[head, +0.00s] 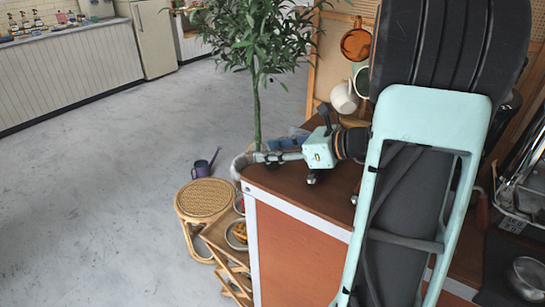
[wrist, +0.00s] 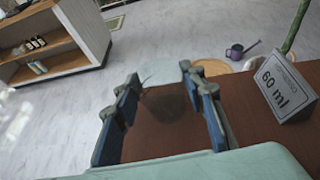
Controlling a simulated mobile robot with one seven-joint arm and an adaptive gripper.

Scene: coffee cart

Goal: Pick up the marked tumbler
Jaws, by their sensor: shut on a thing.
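A clear glass tumbler (wrist: 166,98) shows faintly between the fingers of my gripper (wrist: 159,80) in the wrist view. My gripper is shut on it, with a finger on either side. In the head view my gripper (head: 250,158) reaches left to the far left corner of the brown cart top (head: 280,180), and a pale, see-through shape, the tumbler (head: 239,166), is at its tips. I cannot make out a mark on the glass. I cannot tell whether its base touches the cart top.
A "60 ml" sign (wrist: 285,90) stands on the cart top right of my gripper. Mugs (head: 355,42) hang on a board behind the cart. A metal bowl (head: 527,277) sits at the right. A rattan stool (head: 206,199), purple watering can (head: 203,168) and plant (head: 256,110) stand beyond the cart.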

